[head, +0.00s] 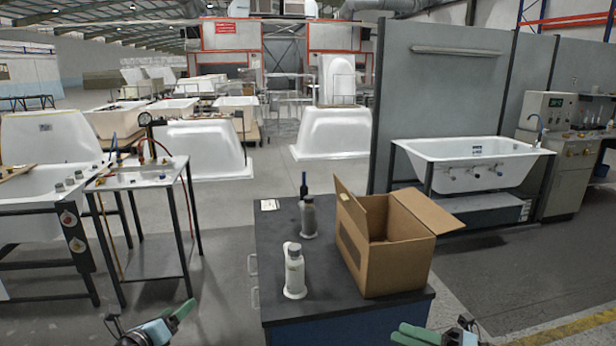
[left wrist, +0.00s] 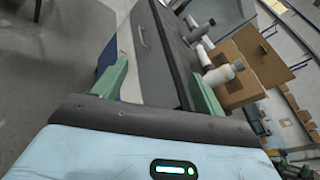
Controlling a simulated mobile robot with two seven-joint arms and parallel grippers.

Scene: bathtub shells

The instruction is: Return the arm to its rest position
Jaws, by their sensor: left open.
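My left gripper (head: 172,318) shows at the bottom edge of the head view, left of the dark-topped cabinet. In the left wrist view, my left gripper (left wrist: 160,72) has its green fingers wide apart with nothing held between them. The side of the cabinet shows beyond the fingers. My right gripper (head: 420,335) shows only partly at the bottom edge of the head view, in front of the cabinet.
The cabinet (head: 272,240) bears an open cardboard box (head: 395,262), a white bottle (head: 294,275), a grey bottle (head: 308,218) and a dark bottle (head: 303,186). A metal-framed table (head: 150,175) stands to the left. Floor between them is clear.

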